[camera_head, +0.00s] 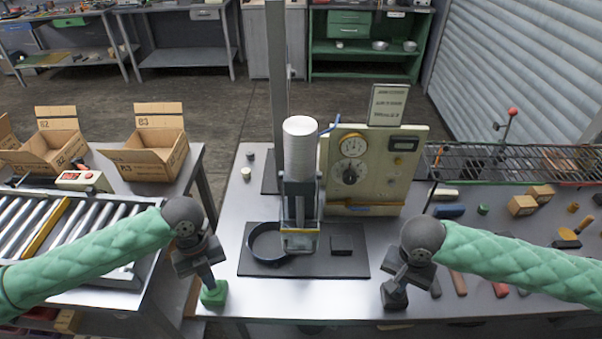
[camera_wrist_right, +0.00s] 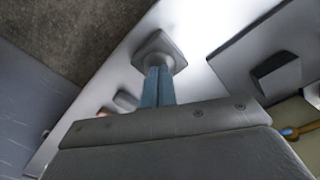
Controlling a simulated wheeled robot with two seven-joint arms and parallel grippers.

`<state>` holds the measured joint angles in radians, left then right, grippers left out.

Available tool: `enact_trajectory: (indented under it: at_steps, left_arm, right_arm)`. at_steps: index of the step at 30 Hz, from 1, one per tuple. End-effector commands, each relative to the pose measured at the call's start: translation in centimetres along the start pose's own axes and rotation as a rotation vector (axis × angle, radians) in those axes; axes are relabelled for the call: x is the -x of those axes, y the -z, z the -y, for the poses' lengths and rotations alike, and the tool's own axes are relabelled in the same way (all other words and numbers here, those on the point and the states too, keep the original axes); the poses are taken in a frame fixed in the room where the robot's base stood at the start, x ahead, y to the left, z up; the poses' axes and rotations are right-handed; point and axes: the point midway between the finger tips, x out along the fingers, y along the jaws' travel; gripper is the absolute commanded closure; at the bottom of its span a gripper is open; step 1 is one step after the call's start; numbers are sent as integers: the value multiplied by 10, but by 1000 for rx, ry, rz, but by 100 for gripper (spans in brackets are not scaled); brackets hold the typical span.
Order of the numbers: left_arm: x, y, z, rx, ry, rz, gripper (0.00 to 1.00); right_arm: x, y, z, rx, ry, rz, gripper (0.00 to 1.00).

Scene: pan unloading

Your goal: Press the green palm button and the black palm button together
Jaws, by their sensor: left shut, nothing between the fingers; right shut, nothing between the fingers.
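The green palm button (camera_head: 213,295) stands at the front left edge of the metal table. My left gripper (camera_head: 210,284) is shut and empty, its fingertips at the top of the green button. The black palm button (camera_head: 394,299) stands at the front edge further right. My right gripper (camera_head: 397,285) is shut and empty, its fingertips at the top of the black button. In the right wrist view the shut fingers (camera_wrist_right: 158,72) overlap the dark button (camera_wrist_right: 160,46). I cannot tell whether either button is pressed down.
Between my arms a press column with a white cylinder (camera_head: 300,150) stands over a dark plate with a round black pan (camera_head: 266,244) and a black block (camera_head: 341,244). A gauge panel (camera_head: 375,165) stands behind. Loose tools lie right; a roller conveyor (camera_head: 90,225) is left.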

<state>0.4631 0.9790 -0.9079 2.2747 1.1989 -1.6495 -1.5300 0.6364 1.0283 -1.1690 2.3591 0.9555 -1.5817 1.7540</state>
Motion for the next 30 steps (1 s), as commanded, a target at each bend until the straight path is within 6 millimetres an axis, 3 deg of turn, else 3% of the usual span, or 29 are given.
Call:
enact_trajectory:
  at_steps: [30]
  left_arm:
    - [9, 2, 0, 0, 0, 0, 100]
  right_arm:
    - [9, 0, 0, 0, 0, 0, 100]
